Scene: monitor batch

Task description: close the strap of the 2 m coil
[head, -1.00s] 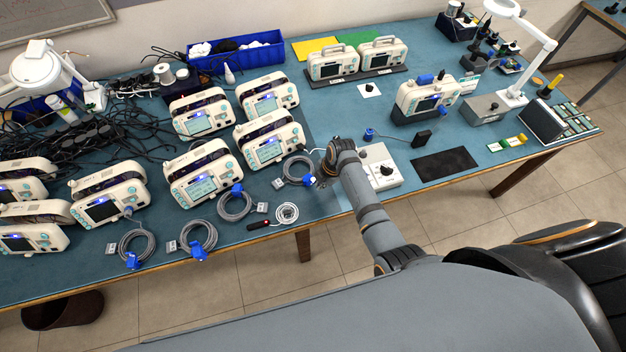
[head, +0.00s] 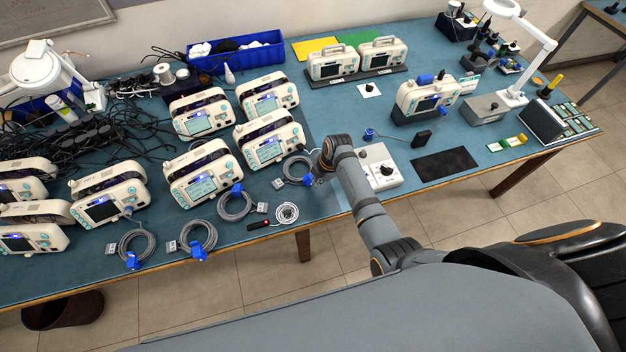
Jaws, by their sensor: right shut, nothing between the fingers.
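Several grey cable coils lie along the table's front edge, each with a blue part and a small pale tag: a far-left coil (head: 121,246), a coil beside it (head: 211,237), a middle coil (head: 222,206) and a right coil (head: 286,165). The tags are too small to read, so I cannot tell which is the 2 m one. My right gripper (head: 317,181) is shut and empty, at the right side of the right coil, beside its blue part (head: 307,181). Whether it touches the coil is unclear. The strap cannot be made out. My left gripper is out of view.
A small white coil (head: 287,212) and a dark tool with a red end (head: 258,224) lie at the front edge. White monitors (head: 204,176) stand close behind the coils. A white box with a black knob (head: 381,171) stands right of my wrist. A black mat (head: 446,163) lies beyond.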

